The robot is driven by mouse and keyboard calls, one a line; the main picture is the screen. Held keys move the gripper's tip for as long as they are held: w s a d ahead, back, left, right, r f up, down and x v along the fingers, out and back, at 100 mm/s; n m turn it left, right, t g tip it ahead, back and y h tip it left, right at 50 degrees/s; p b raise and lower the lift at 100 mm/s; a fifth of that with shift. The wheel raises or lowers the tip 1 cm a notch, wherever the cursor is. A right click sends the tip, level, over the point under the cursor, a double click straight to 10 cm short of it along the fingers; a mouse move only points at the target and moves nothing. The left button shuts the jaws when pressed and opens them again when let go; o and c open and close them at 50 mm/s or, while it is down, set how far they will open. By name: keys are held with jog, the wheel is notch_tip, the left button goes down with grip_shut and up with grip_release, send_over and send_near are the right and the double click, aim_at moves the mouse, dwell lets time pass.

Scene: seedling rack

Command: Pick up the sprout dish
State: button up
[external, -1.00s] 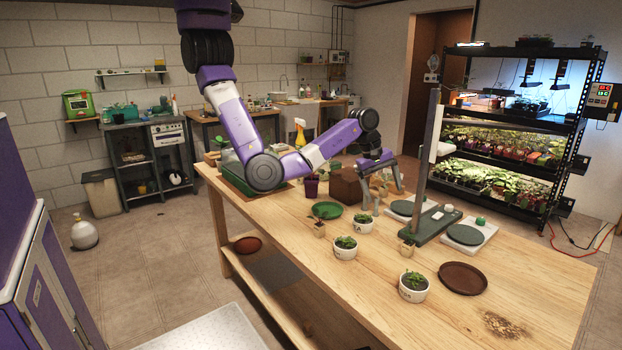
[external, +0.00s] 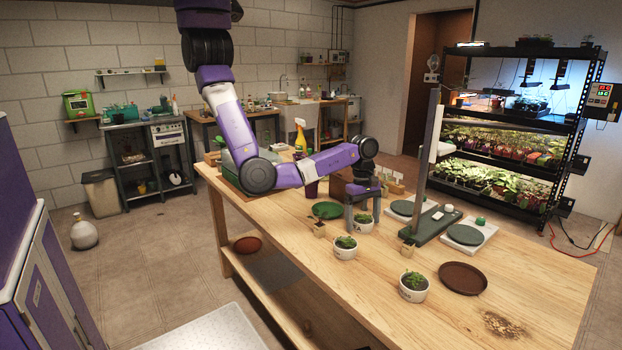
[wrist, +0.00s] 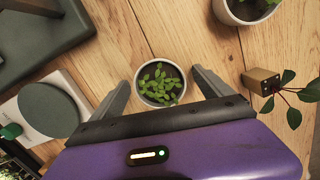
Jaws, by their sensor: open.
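A small white dish of green sprouts (external: 363,226) stands upright on the wooden table, under my gripper (external: 362,215). In the wrist view this sprout dish (wrist: 160,84) lies between my two grey fingers, which are open with a gap on each side. The fingers point down at it; I cannot tell exactly how far they reach beside its wall. Two similar white dishes with sprouts stand nearer the front, one in the middle (external: 345,247) and one further right (external: 413,287).
A dark green stand with a post (external: 430,224) and pale scales (external: 470,236) are to the right. A brown saucer (external: 463,279) lies front right.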

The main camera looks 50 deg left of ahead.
aim_at(363, 219)
jog(key=shift+f, duration=0.2)
jog(key=c, duration=1.5)
jog(key=shift+r, duration=0.1)
jog(key=shift+c, duration=0.2)
notch_tip(363, 219, up, 20)
jog(key=p, duration=0.5)
